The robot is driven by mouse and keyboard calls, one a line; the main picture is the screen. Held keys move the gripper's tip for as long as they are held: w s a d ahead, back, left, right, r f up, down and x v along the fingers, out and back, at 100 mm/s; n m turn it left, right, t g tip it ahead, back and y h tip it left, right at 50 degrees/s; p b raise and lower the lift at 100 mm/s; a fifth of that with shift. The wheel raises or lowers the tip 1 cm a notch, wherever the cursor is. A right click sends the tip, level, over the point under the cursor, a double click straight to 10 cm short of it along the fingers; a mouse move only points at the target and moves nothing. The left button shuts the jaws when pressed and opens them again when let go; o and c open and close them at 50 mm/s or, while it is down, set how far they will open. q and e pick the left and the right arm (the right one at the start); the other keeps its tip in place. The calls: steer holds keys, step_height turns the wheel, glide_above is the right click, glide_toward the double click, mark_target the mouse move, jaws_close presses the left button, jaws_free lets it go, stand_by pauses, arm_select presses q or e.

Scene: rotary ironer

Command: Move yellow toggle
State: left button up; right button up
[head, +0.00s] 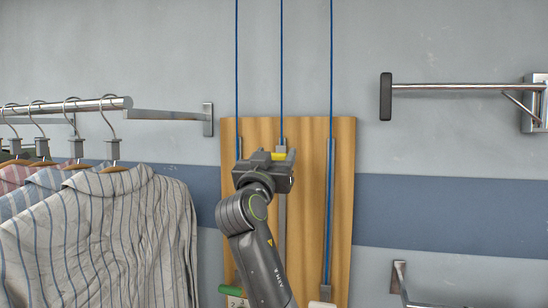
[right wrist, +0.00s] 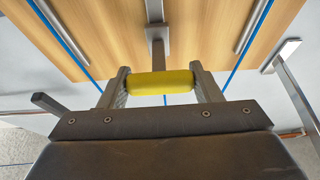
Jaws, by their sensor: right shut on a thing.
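The yellow toggle (right wrist: 160,83) is a short, rounded yellow bar on a grey stem against the wooden panel. In the right wrist view it lies crosswise between the two fingers of my right gripper (right wrist: 160,90), which is shut on it. In the head view only a small yellow part (head: 279,156) shows beside my right gripper (head: 272,159), near the top of the panel on the middle track. The gripper hides much of the toggle and track. My left gripper is not in view.
The wooden panel (head: 342,200) carries vertical metal tracks with blue cords (head: 281,60) above. A green toggle (head: 231,290) and a pale toggle (head: 321,304) sit low on the panel. Striped shirts (head: 100,235) hang at left; a wall rail (head: 455,87) juts out at right.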

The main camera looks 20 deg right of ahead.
steer(key=c, duration=0.5)
arm_select(q)
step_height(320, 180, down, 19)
steer(key=b, duration=1.9)
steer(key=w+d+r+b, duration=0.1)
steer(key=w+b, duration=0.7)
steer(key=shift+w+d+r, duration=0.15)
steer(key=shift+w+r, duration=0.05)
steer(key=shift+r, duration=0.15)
arm_select(e)
steer(key=shift+o, duration=0.2)
step_height(320, 180, down, 35)
steer(key=shift+r, duration=0.15)
steer(key=shift+w, duration=0.1)
steer(key=o, duration=1.1)
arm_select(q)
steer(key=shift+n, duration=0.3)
arm_select(e)
steer(key=shift+o, duration=1.4)
